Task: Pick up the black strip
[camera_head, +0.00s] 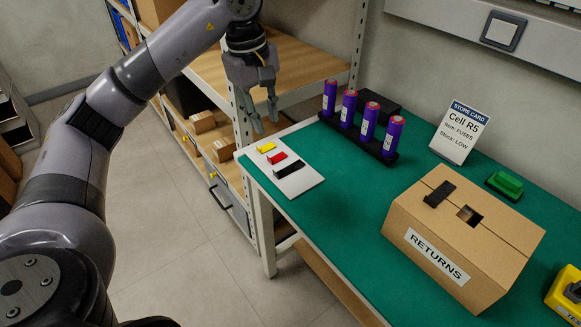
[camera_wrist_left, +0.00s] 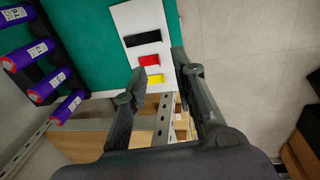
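The black strip (camera_head: 288,169) lies on a white card (camera_head: 298,187) at the corner of the green table, beside a red piece (camera_head: 277,159) and a yellow piece (camera_head: 266,147). In the left wrist view the black strip (camera_wrist_left: 143,39) is the piece farthest from my fingers, past the red piece (camera_wrist_left: 149,60) and the yellow piece (camera_wrist_left: 155,78). My left gripper (camera_head: 265,121) is open and empty, above and beyond the card's yellow end. Its spread fingers also show in the left wrist view (camera_wrist_left: 158,66). My right gripper is not in view.
Several purple cylinders (camera_head: 369,121) stand in a black holder behind the card. A cardboard RETURNS box (camera_head: 464,237) with a dark piece on top, a store card (camera_head: 460,133) and a green object (camera_head: 505,184) are to the right. Wooden shelving (camera_head: 307,68) stands behind my gripper.

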